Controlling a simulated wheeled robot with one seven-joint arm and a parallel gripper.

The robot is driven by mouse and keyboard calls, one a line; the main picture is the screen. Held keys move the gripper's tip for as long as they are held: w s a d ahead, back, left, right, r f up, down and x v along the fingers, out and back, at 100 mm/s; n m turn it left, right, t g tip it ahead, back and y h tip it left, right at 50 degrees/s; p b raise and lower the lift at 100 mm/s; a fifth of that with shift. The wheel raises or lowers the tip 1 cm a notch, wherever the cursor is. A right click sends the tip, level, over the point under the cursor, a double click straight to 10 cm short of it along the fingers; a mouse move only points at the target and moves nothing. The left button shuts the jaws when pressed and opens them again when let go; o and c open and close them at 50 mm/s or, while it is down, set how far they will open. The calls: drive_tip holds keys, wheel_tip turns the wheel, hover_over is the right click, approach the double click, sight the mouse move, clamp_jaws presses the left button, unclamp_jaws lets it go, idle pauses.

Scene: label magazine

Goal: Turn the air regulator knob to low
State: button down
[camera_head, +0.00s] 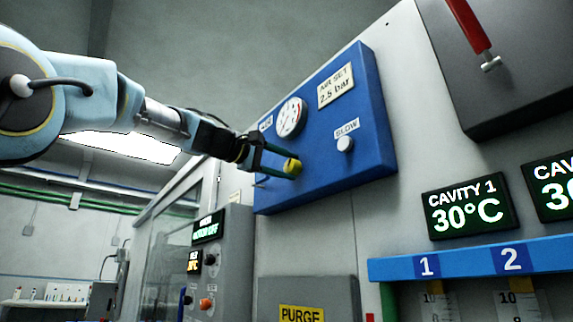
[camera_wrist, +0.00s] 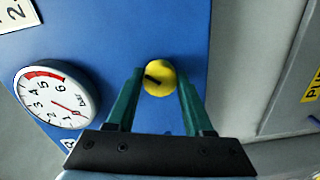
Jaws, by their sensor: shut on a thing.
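The air regulator knob (camera_head: 293,167) is yellow and sits on the blue panel (camera_head: 374,150), below the round pressure gauge (camera_head: 291,117). In the wrist view the knob (camera_wrist: 159,78) shows a dark pointer mark on its face, slanting toward the left. My gripper (camera_head: 287,163) reaches in from the left and its green fingers are shut on the knob, one on each side. The wrist view shows the gripper (camera_wrist: 160,88) around the knob too. The gauge (camera_wrist: 55,97) has a red band at its high end. Any low marking by the knob cannot be made out.
A "SLOW" button (camera_head: 345,144) and an "AIR SET 2.5 bar" label (camera_head: 336,87) are on the same panel. A grey box with a red handle (camera_head: 473,28) is at upper right. A control box (camera_head: 222,262) stands below left. Open air lies left of the panel.

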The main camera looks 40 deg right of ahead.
drive_tip(key=n+p, duration=0.1)
drive_tip(key=n, duration=0.3)
drive_tip(key=shift+r+n, duration=0.1)
drive_tip(key=shift+n, duration=0.2)
drive_tip(key=shift+n+p, duration=0.5)
drive_tip(key=shift+n, duration=1)
drive_tip(key=shift+c, duration=1.4)
unclamp_jaws()
drive_tip(key=a+b, duration=0.4)
drive_tip(key=a, duration=0.6)
drive_tip(key=shift+w+a, duration=0.4)
